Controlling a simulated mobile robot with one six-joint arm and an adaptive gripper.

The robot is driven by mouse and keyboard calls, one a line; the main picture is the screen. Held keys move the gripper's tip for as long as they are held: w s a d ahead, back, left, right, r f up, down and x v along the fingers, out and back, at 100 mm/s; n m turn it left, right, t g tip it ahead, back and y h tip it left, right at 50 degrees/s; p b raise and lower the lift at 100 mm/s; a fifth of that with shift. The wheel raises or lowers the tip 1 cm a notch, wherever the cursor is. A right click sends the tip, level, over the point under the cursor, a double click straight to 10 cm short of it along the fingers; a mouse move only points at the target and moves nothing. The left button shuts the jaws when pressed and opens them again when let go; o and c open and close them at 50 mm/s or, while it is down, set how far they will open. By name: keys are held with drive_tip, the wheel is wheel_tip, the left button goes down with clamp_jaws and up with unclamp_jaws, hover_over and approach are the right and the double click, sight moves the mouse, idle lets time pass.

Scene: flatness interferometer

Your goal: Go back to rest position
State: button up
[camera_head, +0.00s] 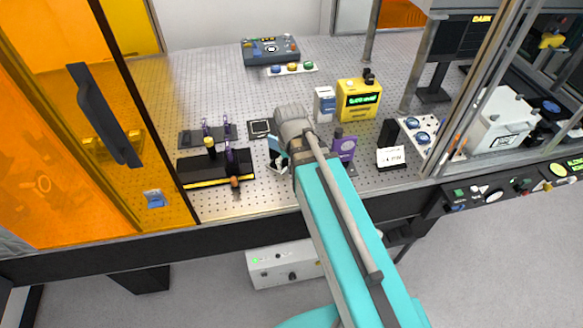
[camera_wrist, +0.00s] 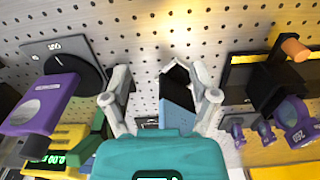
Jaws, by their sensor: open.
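My arm reaches over the perforated optical table (camera_head: 222,80) in the head view, and my gripper (camera_head: 278,158) hangs low near its front edge, partly hidden by the arm. In the wrist view my gripper (camera_wrist: 160,85) has its two pale fingers spread wide, with nothing held between them. Beyond the fingers, a black-edged square piece (camera_wrist: 174,76) and a blue piece (camera_wrist: 178,115) show in the gap. I cannot tell how far below the fingers they are.
A purple mount (camera_head: 344,148) stands right of my wrist, and a yellow meter (camera_head: 357,100) behind it. A black rail (camera_head: 215,170) with purple mounts is at left. Orange panels (camera_head: 60,130) close the left side; a clear panel (camera_head: 480,85) stands at right. Bare table lies at back left.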

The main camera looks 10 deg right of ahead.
drive_tip(key=shift+s+d, duration=0.1)
idle(0.3)
drive_tip(key=s+d+f, duration=0.1)
drive_tip(key=s+d+n+b, duration=0.1)
drive_tip(key=shift+s+f+b, duration=0.3)
drive_tip(key=shift+s+f, duration=0.05)
drive_tip(key=shift+s, duration=0.05)
drive_tip(key=shift+w+r, duration=0.1)
drive_tip(key=shift+a, duration=0.1)
drive_tip(key=shift+c, duration=0.2)
drive_tip(key=shift+c, duration=1)
drive_tip(key=shift+s, duration=0.2)
